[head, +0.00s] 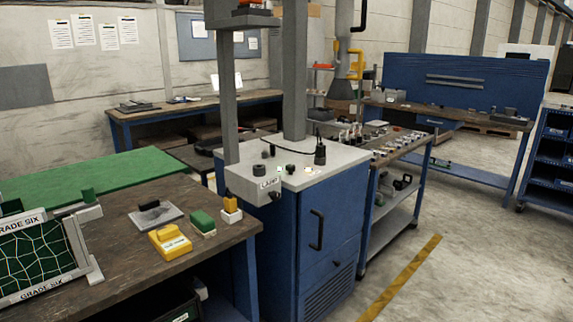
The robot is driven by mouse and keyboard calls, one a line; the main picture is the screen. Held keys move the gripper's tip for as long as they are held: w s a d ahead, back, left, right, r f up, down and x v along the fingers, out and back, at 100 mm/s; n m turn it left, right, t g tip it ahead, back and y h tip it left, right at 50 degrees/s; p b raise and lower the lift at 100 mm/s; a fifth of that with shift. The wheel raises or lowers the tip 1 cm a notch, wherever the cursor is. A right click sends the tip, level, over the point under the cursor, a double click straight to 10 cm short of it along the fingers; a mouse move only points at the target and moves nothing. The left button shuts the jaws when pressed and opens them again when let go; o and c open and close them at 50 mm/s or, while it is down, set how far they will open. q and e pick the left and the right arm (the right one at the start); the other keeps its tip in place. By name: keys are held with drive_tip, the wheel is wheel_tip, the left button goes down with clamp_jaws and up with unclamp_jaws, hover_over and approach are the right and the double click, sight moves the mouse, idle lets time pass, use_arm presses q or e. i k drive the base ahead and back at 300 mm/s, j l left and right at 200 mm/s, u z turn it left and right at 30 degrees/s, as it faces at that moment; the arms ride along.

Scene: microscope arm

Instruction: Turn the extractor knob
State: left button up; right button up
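No part marked as the extractor knob can be read for certain. A blue cabinet (335,225) with a grey top carries a light grey box with a small label (268,184) at its front left. A small dark knob (275,197) sits on the box's front face. Black round knobs stand on the cabinet top, one at the left (259,170) and one nearer the middle (290,169). A taller black knob-like part (320,153) stands at the right with a cable by it. Neither of my grippers is in view.
Grey uprights (294,70) rise from the cabinet. A wooden bench (120,225) on the left holds a framed green net panel (38,258), a yellow block (170,242) and a green block (202,222). A cart (400,145) stands behind the cabinet. The floor at right is clear.

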sight(291, 168)
drive_tip(key=i+j+z, duration=0.4)
drive_tip(key=i+j, duration=0.55)
drive_tip(key=i, duration=0.05)
